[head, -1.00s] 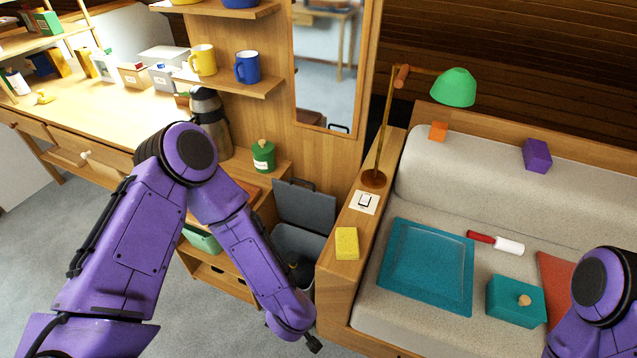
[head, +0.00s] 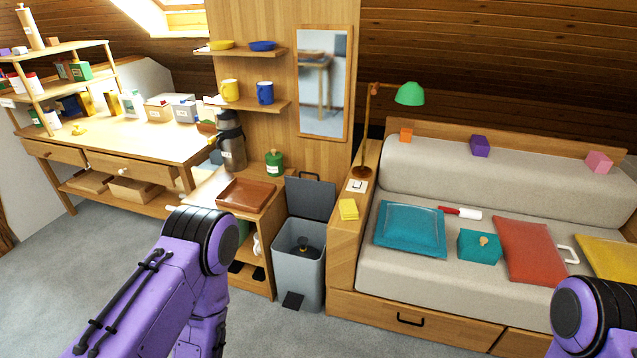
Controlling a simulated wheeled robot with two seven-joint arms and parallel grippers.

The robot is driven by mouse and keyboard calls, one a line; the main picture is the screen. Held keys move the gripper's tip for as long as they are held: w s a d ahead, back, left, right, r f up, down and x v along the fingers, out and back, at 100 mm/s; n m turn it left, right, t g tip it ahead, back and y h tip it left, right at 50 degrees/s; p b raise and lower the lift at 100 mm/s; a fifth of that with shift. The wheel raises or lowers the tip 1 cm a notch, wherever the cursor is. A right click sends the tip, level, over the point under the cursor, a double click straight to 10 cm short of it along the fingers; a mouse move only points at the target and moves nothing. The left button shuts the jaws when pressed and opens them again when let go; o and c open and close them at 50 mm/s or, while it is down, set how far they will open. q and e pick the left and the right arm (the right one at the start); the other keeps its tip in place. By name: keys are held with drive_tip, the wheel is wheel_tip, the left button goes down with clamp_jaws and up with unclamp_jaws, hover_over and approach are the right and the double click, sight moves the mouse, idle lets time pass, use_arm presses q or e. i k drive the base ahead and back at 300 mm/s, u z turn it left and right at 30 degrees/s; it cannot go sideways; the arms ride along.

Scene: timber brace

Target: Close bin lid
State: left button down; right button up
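The grey bin (head: 298,262) stands on the floor between the low wooden cabinet and the sofa's wooden side. Its darker lid (head: 310,198) is open, tilted upright at the back against the wooden panel. A dark knobbed object (head: 304,248) shows inside the bin.
A low cabinet with a brown tray (head: 246,195) stands left of the bin. The sofa's side ledge, with a yellow sponge (head: 348,209) and green lamp (head: 409,94), is right of it. Grey carpet (head: 262,325) in front of the bin is clear.

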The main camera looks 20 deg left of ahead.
sight(307, 198)
drive_tip(key=u, duration=0.7)
drive_tip(key=i, duration=1.2)
drive_tip(key=z, duration=0.3)
